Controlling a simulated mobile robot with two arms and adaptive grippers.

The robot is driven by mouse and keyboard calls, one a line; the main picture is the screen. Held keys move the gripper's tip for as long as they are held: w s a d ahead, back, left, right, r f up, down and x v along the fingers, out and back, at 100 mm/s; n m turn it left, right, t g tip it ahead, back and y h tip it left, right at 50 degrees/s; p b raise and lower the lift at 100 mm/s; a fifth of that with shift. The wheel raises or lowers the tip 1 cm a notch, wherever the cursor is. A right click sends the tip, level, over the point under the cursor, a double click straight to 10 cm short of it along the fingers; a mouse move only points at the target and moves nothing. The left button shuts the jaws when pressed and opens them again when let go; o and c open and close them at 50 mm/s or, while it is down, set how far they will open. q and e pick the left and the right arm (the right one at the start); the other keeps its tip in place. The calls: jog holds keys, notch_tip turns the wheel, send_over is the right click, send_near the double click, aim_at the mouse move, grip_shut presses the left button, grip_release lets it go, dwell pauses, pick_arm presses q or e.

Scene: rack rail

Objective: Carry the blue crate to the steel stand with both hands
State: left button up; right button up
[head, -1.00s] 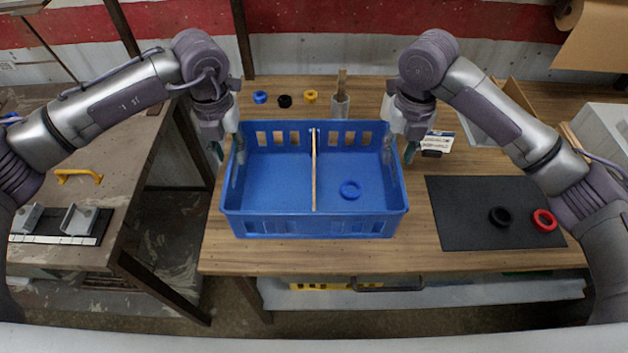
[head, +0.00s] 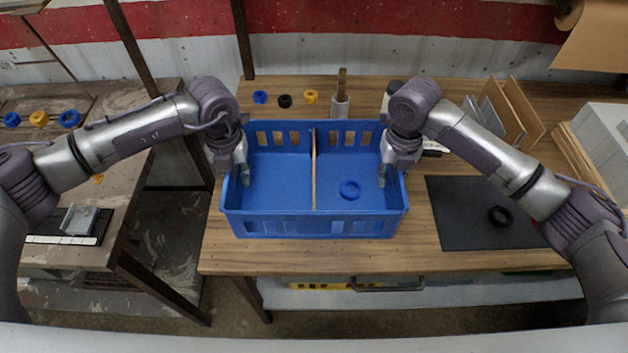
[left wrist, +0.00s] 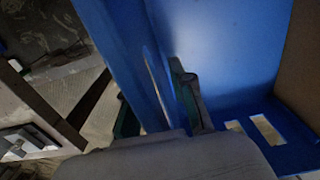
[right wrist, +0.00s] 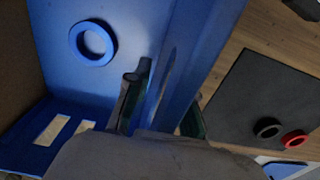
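The blue crate (head: 315,226) sits on the wooden table, with a thin upright divider (head: 314,180) and a blue ring (head: 350,189) inside. My left gripper (head: 238,172) is over the crate's left wall. In the left wrist view its fingers straddle that wall (left wrist: 120,65), and the inner finger looks apart from it. My right gripper (head: 387,172) is over the right wall. In the right wrist view its fingers lie either side of that wall (right wrist: 185,60). Both look open; contact is hard to judge. I cannot pick out a steel stand.
A black mat (head: 460,225) with a black ring (head: 499,216) lies right of the crate; a red ring (right wrist: 294,139) shows in the right wrist view. Small rings and a grey holder (head: 340,106) stand behind. A gap separates the left table (head: 110,180), which has a grey bracket (head: 78,219).

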pick_arm(q)
grip_shut()
pick_arm(e)
grip_shut()
pick_arm(q)
jog(key=shift+r, duration=0.2)
pick_arm(e)
jog(key=shift+r, duration=0.2)
